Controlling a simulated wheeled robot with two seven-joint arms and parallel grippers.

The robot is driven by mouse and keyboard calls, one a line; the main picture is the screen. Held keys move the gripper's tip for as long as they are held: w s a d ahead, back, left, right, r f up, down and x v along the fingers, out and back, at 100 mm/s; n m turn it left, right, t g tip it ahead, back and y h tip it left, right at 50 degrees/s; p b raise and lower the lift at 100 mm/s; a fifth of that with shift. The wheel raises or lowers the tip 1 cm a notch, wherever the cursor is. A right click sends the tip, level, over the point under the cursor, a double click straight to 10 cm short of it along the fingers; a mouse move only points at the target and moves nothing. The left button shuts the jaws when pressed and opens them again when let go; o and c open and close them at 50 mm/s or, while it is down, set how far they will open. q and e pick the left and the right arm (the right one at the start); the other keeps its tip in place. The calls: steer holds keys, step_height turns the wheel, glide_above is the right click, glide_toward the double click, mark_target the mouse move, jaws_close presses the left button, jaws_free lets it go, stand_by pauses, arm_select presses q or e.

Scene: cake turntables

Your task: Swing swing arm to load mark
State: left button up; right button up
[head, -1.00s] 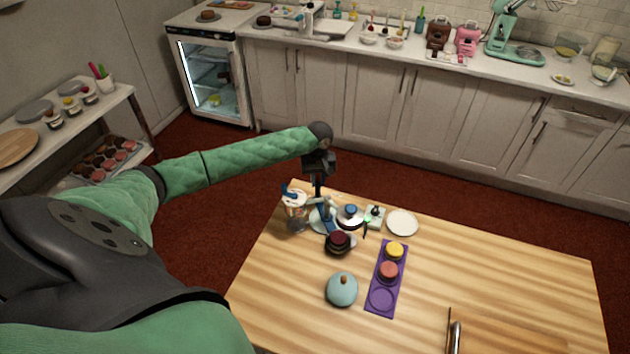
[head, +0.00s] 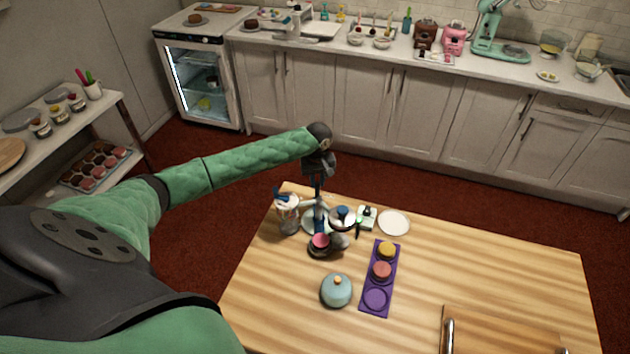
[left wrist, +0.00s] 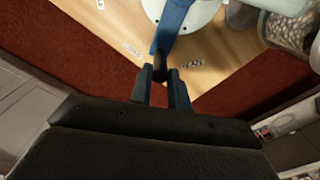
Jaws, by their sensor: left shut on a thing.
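My left gripper (head: 317,192) points down over the far left part of the wooden table, at the swing-arm station. In the left wrist view, its two fingers (left wrist: 160,88) are closed around a dark knob at the end of the blue swing arm (left wrist: 171,28). The arm runs from there over a round white base (left wrist: 203,12). A pink-topped round piece (head: 320,240) sits in a dark dish in front of the base. My right gripper is out of view.
A blue-knobbed round piece (head: 342,215), a white plate (head: 394,223), a clear container (head: 287,222), a teal lidded pot (head: 336,291) and a purple tray (head: 376,314) with round cakes crowd around. A board (head: 500,330) lies front right; the table's right side is clear.

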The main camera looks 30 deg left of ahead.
arm_select(q)
steer(key=shift+w+d+r, duration=0.1)
steer(key=shift+r, duration=0.05)
steer(key=shift+w+d+p, duration=0.2)
steer(key=shift+w+d, duration=0.1)
steer(key=shift+d, duration=0.3)
steer(key=shift+w+d+p, duration=0.2)
steer(key=shift+w+d, duration=0.05)
steer(key=shift+d, duration=0.45)
steer(key=shift+w+d, duration=0.1)
steer(key=shift+d, duration=0.1)
steer(key=o, duration=0.8)
steer(key=shift+r, duration=3.4)
